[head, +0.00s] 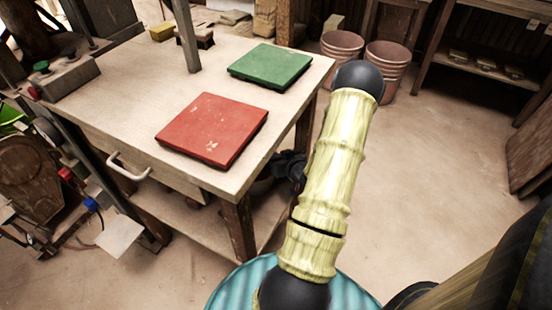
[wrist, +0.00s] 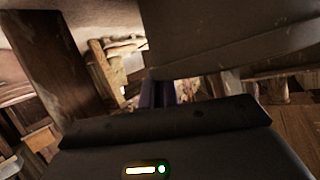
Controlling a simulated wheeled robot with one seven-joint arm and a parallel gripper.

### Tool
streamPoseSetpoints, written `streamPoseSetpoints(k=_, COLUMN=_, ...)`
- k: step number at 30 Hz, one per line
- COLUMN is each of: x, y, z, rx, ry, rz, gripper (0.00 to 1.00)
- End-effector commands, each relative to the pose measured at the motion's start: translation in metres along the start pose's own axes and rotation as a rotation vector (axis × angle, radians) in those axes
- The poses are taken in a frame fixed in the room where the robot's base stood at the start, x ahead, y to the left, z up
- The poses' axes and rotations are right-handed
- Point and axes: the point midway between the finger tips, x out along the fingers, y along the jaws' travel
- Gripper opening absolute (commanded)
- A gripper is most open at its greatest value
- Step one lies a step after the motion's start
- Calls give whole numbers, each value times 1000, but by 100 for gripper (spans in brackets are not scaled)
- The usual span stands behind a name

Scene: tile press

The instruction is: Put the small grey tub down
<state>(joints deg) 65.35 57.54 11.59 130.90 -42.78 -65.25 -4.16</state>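A smooth dark grey body, which I take to be the small grey tub (wrist: 235,35), fills the upper right of the wrist view, very close to the camera. Only part of it shows. The two dark fingers of my gripper (wrist: 159,92) are close together at its lower edge and appear shut on it; their tips are hidden. In the head view the dark shape of my gripper (head: 289,168) is by the right side of the table, partly behind my arm. I cannot make out the tub in the head view.
The wooden table (head: 130,130) holds a red tile (head: 212,130) near its front right and a green tile (head: 270,66) further back. Two ribbed buckets (head: 342,48) stand on the floor behind. The floor at right is clear.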

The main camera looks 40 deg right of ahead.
Motion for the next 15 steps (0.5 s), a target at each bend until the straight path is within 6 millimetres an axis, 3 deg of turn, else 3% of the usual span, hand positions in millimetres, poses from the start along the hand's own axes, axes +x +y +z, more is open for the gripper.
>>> streamPoseSetpoints(k=8, x=1, y=-1, z=1, rx=-1, ry=-1, rz=-2, gripper=0)
streamPoseSetpoints(k=9, x=0, y=-1, z=0, rx=-1, ry=-1, rz=-2, gripper=10)
streamPoseSetpoints(k=12, x=0, y=0, z=0, rx=0, ry=-1, rz=-1, gripper=26)
streamPoseSetpoints(k=15, x=0, y=0, z=0, rx=0, ry=-1, rz=0, gripper=26)
